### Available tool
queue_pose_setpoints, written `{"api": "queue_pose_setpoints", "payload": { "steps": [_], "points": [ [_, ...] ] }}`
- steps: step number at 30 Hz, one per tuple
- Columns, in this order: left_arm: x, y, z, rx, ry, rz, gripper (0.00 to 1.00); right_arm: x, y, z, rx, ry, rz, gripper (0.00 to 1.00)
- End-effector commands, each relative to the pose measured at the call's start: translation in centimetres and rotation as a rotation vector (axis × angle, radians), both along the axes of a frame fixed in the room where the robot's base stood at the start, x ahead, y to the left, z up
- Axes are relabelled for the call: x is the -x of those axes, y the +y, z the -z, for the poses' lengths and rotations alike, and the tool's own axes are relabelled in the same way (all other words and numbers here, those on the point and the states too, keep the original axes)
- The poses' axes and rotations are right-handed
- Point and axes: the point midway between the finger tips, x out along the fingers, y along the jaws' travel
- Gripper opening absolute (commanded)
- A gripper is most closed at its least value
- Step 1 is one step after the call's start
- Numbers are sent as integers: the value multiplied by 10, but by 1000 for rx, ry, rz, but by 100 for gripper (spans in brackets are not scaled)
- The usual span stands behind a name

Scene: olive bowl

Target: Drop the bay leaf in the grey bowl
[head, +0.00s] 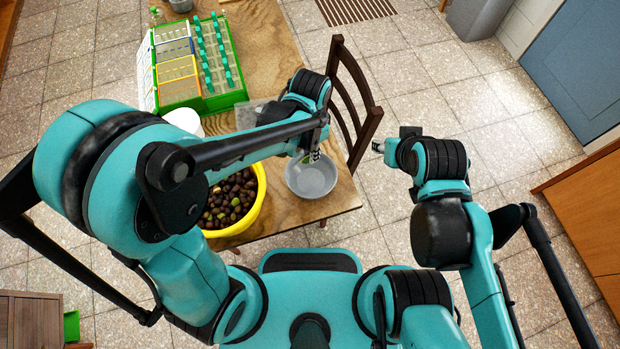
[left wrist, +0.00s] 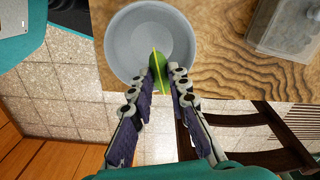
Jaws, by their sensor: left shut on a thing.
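The grey bowl (head: 318,184) stands on the wooden table near its front right corner. It also shows at the top of the left wrist view (left wrist: 122,40). The green bay leaf (left wrist: 157,66) is between the fingertips of my left gripper (left wrist: 167,74), which is shut on it. In the left wrist view the leaf overlaps the bowl's inside near the rim. In the head view my left gripper (head: 314,154) is at the bowl's far side, seemingly above it. My right gripper (head: 378,146) is off the table to the right; its fingers are too small to read.
A yellow bowl (head: 262,200) full of dark and green olives stands left of the grey bowl. A green-edged box (head: 226,101) with compartments lies further back. A clear container (left wrist: 284,28) is beside the bowl. A dark wooden chair (head: 362,88) stands at the table's right edge.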

Motion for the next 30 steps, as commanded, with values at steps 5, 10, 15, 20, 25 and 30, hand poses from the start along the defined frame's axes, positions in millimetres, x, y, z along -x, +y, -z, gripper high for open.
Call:
{"api": "queue_pose_setpoints", "payload": {
  "steps": [5, 10, 15, 20, 25, 30],
  "points": [
    [0, 0, 15, 0, 0, -1, 8, 0, 0, 12, 0, 0, 0, 40],
    [0, 0, 14, 0, 0, -1, 8, 0, 0, 11, 0, 0, 0, 40],
    [0, 0, 14, 0, 0, -2, 40, 0, 0, 11, 0, 0, 0, 40],
    [0, 0, 14, 0, 0, -2, 41, 0, 0, 11, 0, 0, 0, 40],
    [0, 0, 13, 0, 0, -2, 41, 0, 0, 11, 0, 0, 0, 40],
    [0, 0, -5, 0, 0, -2, 41, 0, 0, 11, 0, 0, 0, 40]
  ]
}}
